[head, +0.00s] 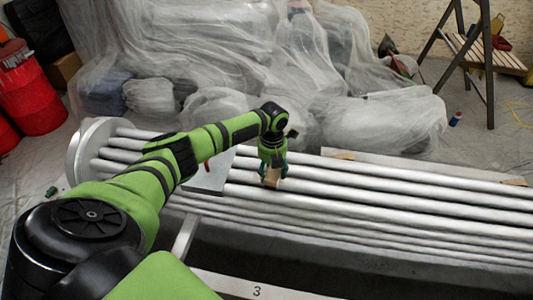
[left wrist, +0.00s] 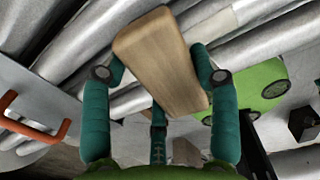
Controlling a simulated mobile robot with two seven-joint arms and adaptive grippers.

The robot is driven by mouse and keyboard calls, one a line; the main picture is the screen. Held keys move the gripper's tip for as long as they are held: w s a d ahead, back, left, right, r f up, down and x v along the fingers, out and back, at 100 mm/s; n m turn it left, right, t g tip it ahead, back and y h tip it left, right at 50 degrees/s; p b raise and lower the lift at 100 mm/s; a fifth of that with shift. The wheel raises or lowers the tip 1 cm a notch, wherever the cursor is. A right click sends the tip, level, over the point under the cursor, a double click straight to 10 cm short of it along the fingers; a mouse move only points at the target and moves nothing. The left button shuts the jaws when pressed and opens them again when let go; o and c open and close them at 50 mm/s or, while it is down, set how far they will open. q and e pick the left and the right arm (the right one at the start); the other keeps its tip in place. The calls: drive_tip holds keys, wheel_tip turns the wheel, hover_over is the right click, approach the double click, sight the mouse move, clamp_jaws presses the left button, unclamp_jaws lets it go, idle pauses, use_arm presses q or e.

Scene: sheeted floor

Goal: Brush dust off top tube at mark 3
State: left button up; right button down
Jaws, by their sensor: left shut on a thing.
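My left gripper (head: 272,176) points down over the bundle of grey tubes and is shut on a wooden block (head: 272,178), apparently the brush's body. In the left wrist view the same pale wooden block (left wrist: 160,62) sits between the teal fingers (left wrist: 158,90). No bristles show, and I cannot tell whether it touches a tube. The upper tubes (head: 400,190) run from the round end plate at left to the right edge. The number 3 mark (head: 257,291) is on a pale strip in front of the bundle. My right gripper is not in view.
A flat grey plate (head: 208,178) lies across the tubes just left of the gripper; an orange handle (left wrist: 32,128) shows beside it in the wrist view. Plastic-sheeted items (head: 380,120) lie behind the bundle. A stepladder (head: 485,60) stands back right, red containers (head: 30,95) back left.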

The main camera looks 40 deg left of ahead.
sight(294, 181)
use_arm(q)
drive_tip(key=shift+w+d+b, duration=0.15)
drive_tip(key=shift+w+d, duration=0.2)
drive_tip(key=shift+d, duration=0.45)
drive_tip(key=shift+w+d+b, duration=0.15)
drive_tip(key=shift+w+d, duration=0.25)
drive_tip(key=shift+d, duration=0.45)
drive_tip(key=shift+w+d+b, duration=0.15)
drive_tip(key=shift+w+d, duration=0.2)
drive_tip(key=shift+d, duration=0.45)
drive_tip(key=shift+w+d, duration=0.5)
drive_tip(key=shift+d, duration=0.35)
drive_tip(key=shift+r, duration=0.1)
wheel_tip(294, 181, up, 6)
drive_tip(key=p, duration=0.5)
wheel_tip(294, 181, up, 3)
drive_tip(key=p, duration=0.3)
